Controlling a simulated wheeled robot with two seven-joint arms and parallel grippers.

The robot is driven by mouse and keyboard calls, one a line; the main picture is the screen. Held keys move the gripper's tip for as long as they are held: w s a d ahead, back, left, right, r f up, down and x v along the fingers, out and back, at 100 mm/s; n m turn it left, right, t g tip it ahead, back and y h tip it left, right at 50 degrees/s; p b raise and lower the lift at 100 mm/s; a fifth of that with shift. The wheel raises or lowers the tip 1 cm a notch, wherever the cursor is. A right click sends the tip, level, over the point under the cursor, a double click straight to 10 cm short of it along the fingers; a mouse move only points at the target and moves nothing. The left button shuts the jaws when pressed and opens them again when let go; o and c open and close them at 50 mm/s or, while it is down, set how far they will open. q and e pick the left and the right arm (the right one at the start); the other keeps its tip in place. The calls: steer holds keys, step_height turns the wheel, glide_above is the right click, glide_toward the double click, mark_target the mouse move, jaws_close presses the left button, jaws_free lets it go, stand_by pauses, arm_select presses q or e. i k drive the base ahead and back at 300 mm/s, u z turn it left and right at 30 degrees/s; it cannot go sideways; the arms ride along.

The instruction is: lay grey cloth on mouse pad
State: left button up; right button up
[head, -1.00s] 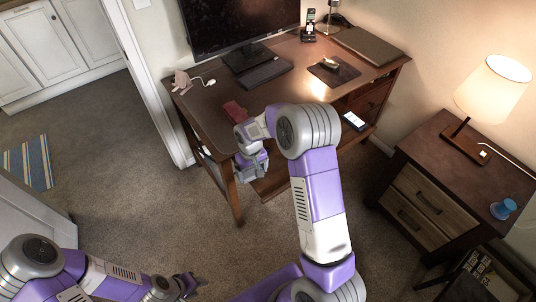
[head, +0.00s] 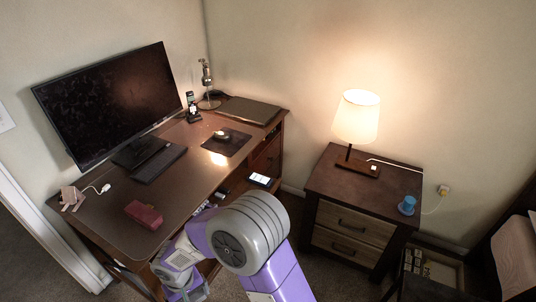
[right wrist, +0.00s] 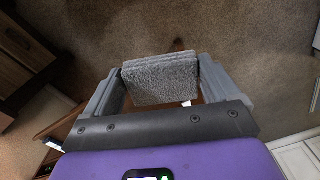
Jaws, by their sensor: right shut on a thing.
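The grey cloth (right wrist: 160,80) shows in the right wrist view as a folded, fuzzy pad between the fingers of my right gripper (right wrist: 161,72), which is shut on it. In the head view my right gripper (head: 188,292) is at the bottom edge, in front of the desk's near side, and I cannot make out the cloth there. The dark mouse pad (head: 236,146) lies on the desk's right part, beyond my right arm, with a mouse (head: 221,135) on it. My left gripper is not in view.
The desk (head: 190,172) also holds a monitor (head: 110,105), keyboard (head: 158,163), red case (head: 143,214), phone stand (head: 192,107), desk lamp (head: 207,85) and closed laptop (head: 250,111). A phone (head: 260,180) lies below the desktop. A nightstand (head: 350,210) stands to the right.

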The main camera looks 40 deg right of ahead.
mark_target(229, 147)
steer(key=z, duration=2.15)
steer(key=i, duration=2)
steer(key=u, duration=3.05)
